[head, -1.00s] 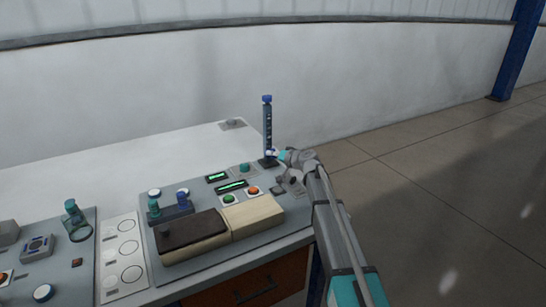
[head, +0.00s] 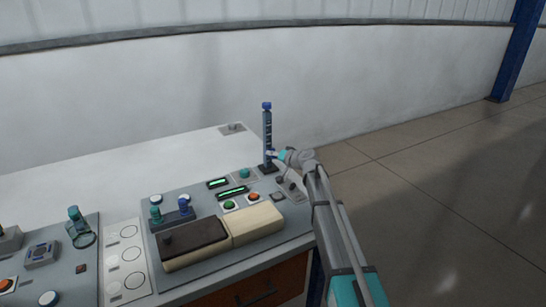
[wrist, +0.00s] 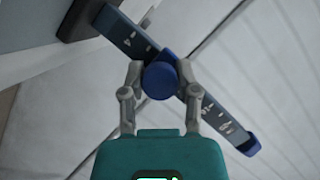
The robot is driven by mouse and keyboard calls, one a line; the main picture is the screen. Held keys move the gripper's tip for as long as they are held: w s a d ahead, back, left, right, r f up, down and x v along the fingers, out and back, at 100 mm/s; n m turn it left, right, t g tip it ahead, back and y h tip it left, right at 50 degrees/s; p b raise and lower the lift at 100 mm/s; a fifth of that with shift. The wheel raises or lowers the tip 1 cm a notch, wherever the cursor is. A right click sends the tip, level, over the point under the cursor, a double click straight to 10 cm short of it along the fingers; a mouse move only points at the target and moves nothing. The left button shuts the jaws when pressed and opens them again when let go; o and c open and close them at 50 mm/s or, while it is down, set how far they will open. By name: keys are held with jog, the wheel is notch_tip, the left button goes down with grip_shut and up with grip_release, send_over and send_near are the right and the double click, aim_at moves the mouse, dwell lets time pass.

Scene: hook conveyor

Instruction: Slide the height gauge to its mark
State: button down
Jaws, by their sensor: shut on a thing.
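The height gauge (head: 267,130) is a slim dark blue post with a bright blue cap, upright on a dark base (head: 268,168) at the console's right rear. In the wrist view the post (wrist: 225,121) runs diagonally, its base at upper left and its cap at lower right, with pale marks on its face. My gripper (wrist: 160,78) is shut on the round blue slider knob (wrist: 160,81), one grey finger on each side. In the head view my gripper (head: 276,155) meets the post from the right, in its lower part. I cannot tell which pale mark is the target.
Left of the gauge the console has lit green displays (head: 232,192), a green button (head: 229,204), an orange button (head: 253,197) and a dark and cream block (head: 195,243). A white wall (head: 150,80) stands behind. The floor (head: 430,180) at right is clear.

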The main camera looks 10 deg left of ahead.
jog(key=shift+c, duration=1.7)
grip_release()
